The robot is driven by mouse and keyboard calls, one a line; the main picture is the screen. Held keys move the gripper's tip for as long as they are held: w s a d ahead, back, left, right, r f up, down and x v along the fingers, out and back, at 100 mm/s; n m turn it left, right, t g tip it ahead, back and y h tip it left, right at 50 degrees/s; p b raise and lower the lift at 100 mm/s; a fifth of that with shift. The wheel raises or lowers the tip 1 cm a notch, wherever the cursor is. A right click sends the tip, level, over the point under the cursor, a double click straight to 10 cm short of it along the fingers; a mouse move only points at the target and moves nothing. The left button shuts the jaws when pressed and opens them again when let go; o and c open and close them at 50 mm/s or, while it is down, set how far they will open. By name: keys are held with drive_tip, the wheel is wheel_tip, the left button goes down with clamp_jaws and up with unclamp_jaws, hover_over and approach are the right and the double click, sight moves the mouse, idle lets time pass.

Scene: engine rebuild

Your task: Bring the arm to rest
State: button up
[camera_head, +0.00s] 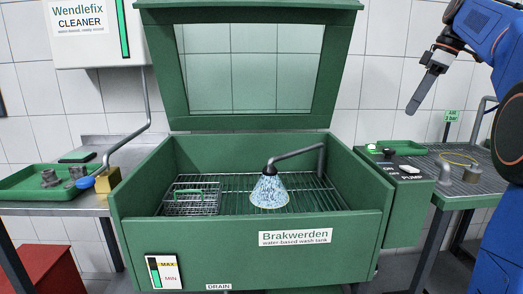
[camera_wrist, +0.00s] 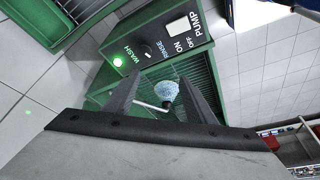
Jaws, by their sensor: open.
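My gripper (camera_head: 418,100) hangs at the upper right of the head view, in front of the tiled wall and above the pump box. In the wrist view my gripper (camera_wrist: 162,92) has its two fingers apart with nothing held between them. My blue arm fills the right edge of the head view. Past the fingers, the wash tank and its spraying nozzle (camera_wrist: 165,91) show far off. The pump box (camera_wrist: 160,48) with its lit green lamp also shows there, clear of the fingers.
The green wash tank (camera_head: 140,232) stands in the middle with its lid (camera_head: 170,70) raised. A spray (camera_head: 269,190) runs beside a wire basket (camera_head: 192,200). A left bench holds a green tray (camera_head: 20,192) with metal parts. A right grated bench (camera_head: 480,184) holds a small part.

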drive_tip(key=s+a+f+m+t+h, duration=0.1)
drive_tip(key=s+a+f+m, duration=0.3)
drive_tip(key=s+a+f, duration=0.55)
drive_tip(key=s+a+f+m+t+h, duration=0.15)
drive_tip(key=s+a+f+m, duration=0.35)
drive_tip(key=s+f, duration=0.85)
drive_tip(key=s+a+f+m, duration=0.1)
drive_tip(key=s+f+m, duration=0.1)
drive_tip(key=s+f, duration=0.8)
wheel_tip(320, 180, down, 3)
drive_tip(key=shift+a+f+h, duration=0.2)
drive_tip(key=shift+a+h, duration=0.2)
drive_tip(key=shift+h, duration=0.05)
